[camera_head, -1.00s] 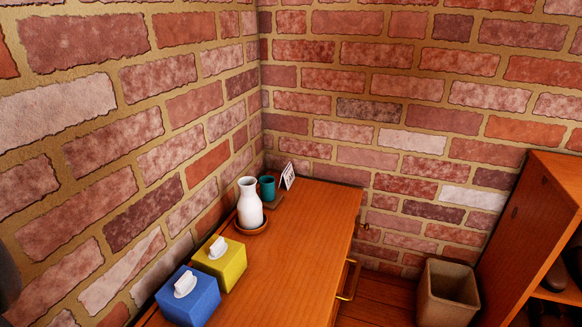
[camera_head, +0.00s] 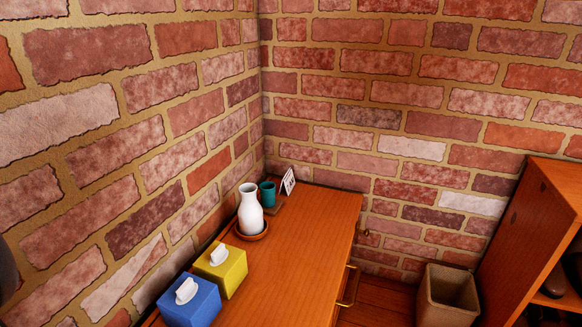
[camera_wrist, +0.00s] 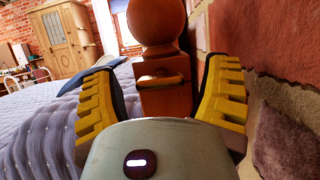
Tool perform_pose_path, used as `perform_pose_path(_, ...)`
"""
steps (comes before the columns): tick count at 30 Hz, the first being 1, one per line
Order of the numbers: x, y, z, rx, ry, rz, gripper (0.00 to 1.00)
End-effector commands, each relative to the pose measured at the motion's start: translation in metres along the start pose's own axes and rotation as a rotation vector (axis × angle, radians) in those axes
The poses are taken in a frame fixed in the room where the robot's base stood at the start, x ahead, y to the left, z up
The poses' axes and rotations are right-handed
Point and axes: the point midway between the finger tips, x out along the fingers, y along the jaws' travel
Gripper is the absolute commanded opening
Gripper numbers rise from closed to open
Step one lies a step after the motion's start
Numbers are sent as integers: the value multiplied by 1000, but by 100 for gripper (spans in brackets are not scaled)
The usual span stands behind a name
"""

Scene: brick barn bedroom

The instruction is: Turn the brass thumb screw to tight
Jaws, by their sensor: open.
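In the wrist view, a wooden post (camera_wrist: 162,103) with a round ball top (camera_wrist: 156,22) stands straight ahead. A small brass-coloured bar, which looks like the thumb screw (camera_wrist: 162,80), lies roughly horizontal on the post's near face. My gripper (camera_wrist: 164,88) is open. Its yellow-padded fingers stand apart, one on each side of the post and the screw in the picture. I cannot tell whether either finger touches them. The screw and my gripper do not show in the head view.
The brick wall (camera_wrist: 270,45) is close beside the right finger. A quilted bed (camera_wrist: 40,135) is at left. In the head view, a wooden dresser (camera_head: 290,265) holds a white vase (camera_head: 250,210), teal cup (camera_head: 267,193), yellow box (camera_head: 222,270) and blue box (camera_head: 190,303). A bin (camera_head: 447,297) stands right.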

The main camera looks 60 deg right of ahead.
Motion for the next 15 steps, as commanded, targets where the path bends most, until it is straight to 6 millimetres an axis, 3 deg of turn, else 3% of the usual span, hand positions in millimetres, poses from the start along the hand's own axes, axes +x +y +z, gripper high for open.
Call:
perform_pose_path(2,0,0,0,1,0,1,74)
perform_pose_path(15,0,0,0,0,0,1,28)
